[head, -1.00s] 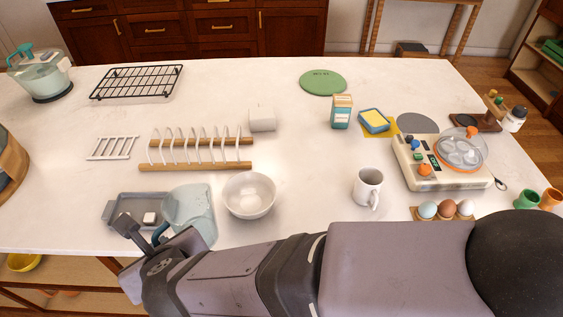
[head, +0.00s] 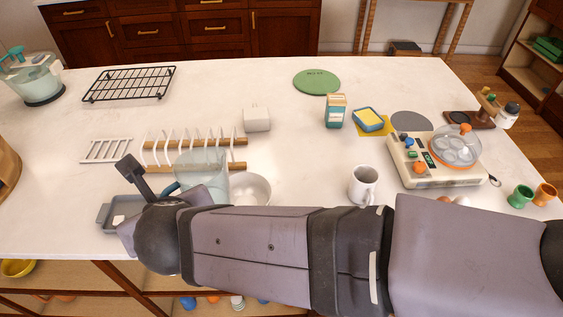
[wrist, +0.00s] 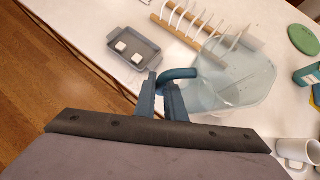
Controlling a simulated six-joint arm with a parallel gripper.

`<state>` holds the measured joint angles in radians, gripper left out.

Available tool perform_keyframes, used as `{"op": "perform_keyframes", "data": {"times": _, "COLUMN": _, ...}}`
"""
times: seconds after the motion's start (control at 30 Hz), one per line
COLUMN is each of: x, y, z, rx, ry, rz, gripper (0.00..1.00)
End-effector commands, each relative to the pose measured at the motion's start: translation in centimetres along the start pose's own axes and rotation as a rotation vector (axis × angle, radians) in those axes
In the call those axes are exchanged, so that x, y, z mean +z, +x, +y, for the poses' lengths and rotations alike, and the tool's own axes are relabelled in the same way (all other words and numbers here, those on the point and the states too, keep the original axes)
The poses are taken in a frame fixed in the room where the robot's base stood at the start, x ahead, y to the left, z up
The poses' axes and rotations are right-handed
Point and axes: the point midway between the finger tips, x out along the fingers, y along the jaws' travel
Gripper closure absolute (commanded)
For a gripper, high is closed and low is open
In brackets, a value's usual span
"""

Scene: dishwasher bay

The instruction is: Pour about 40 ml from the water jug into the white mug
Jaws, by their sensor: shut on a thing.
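The water jug (head: 207,172) is a clear, pale blue-tinted vessel with a dark blue handle. It also shows in the wrist view (wrist: 235,80). My gripper (wrist: 168,86) is shut on the jug's handle and holds the jug upright or nearly so, in front of the wooden dish rack. In the head view my arm hides most of the fingers. The water level inside is hard to make out. The white mug (head: 362,186) stands on the counter to the right of the jug. It also shows at the right edge of the wrist view (wrist: 298,150).
A white bowl (head: 252,187) stands just right of the jug, partly hidden. A grey tray (head: 108,212) with white blocks lies left. The dish rack (head: 195,165) is behind. An egg cooker (head: 440,160) stands right of the mug. Counter between bowl and mug is clear.

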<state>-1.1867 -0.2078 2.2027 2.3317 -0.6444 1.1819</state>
Motion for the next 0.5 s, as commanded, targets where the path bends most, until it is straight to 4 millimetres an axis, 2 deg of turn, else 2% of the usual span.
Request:
{"op": "perform_keyframes", "data": {"times": 0.17, "x": 0.9, "y": 1.1, "z": -4.9, "rx": -0.087, "ry": 0.087, "rz": 0.000, "gripper": 1.00}}
{"op": "perform_keyframes", "data": {"times": 0.3, "x": 1.4, "y": 1.6, "z": -9.6, "rx": -0.170, "ry": 0.170, "rz": 0.001, "gripper": 1.00}}
{"op": "perform_keyframes", "data": {"times": 0.5, "x": 1.4, "y": 1.8, "z": -16.3, "rx": -0.286, "ry": 0.285, "rz": 0.003, "gripper": 1.00}}
